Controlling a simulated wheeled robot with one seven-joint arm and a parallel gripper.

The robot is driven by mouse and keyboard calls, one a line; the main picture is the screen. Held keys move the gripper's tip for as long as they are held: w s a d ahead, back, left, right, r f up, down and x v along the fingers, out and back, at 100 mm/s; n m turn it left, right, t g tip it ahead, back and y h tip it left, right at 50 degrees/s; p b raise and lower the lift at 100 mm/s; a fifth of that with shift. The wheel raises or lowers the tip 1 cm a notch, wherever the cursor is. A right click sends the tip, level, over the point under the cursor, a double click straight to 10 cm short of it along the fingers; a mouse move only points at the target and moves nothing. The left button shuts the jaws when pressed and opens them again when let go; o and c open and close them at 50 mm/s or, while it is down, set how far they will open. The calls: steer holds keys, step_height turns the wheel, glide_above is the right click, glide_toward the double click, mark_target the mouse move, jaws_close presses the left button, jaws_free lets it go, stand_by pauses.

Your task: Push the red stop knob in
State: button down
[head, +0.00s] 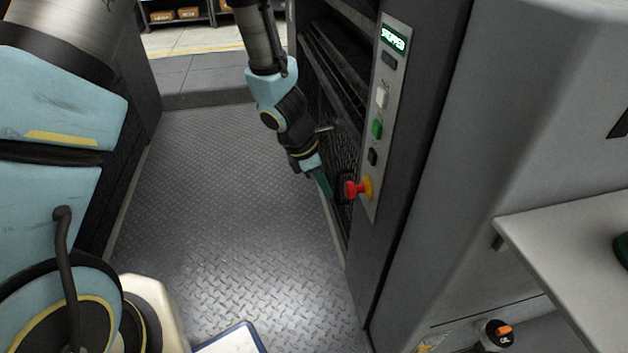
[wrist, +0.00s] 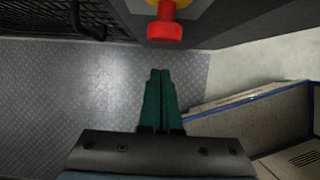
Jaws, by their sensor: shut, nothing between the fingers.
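The red stop knob (head: 351,189) sticks out from a yellow collar (head: 366,187) at the bottom of the grey control strip. It also shows at the top of the wrist view (wrist: 165,30). My gripper (head: 326,186) is just left of the knob in the head view, with its green fingers shut and empty. In the wrist view my gripper's fingertips (wrist: 160,73) lie together below the knob in the picture, with a visible gap to it. I see no contact between fingers and knob.
Above the knob, the control strip (head: 390,75) carries a lit green display (head: 393,39), a green button (head: 377,129) and other buttons. The diamond-plate floor (head: 220,210) is clear in the middle. A grey shelf (head: 570,245) juts out at right.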

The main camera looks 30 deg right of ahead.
mark_target(347, 186)
steer(key=shift+s+d+r, duration=0.1)
steer(key=shift+s+d, duration=0.2)
steer(key=shift+d, duration=0.35)
steer(key=shift+s+d+r, duration=0.1)
steer(key=shift+s+d, duration=0.15)
steer(key=shift+d, duration=0.35)
steer(key=shift+p, duration=0.3)
steer(key=shift+s+d+p, duration=0.2)
steer(key=shift+d+p, duration=0.1)
steer(key=shift+d, duration=0.2)
steer(key=shift+s+d+p, duration=0.15)
steer(key=shift+d+p, duration=0.15)
steer(key=shift+d, duration=0.15)
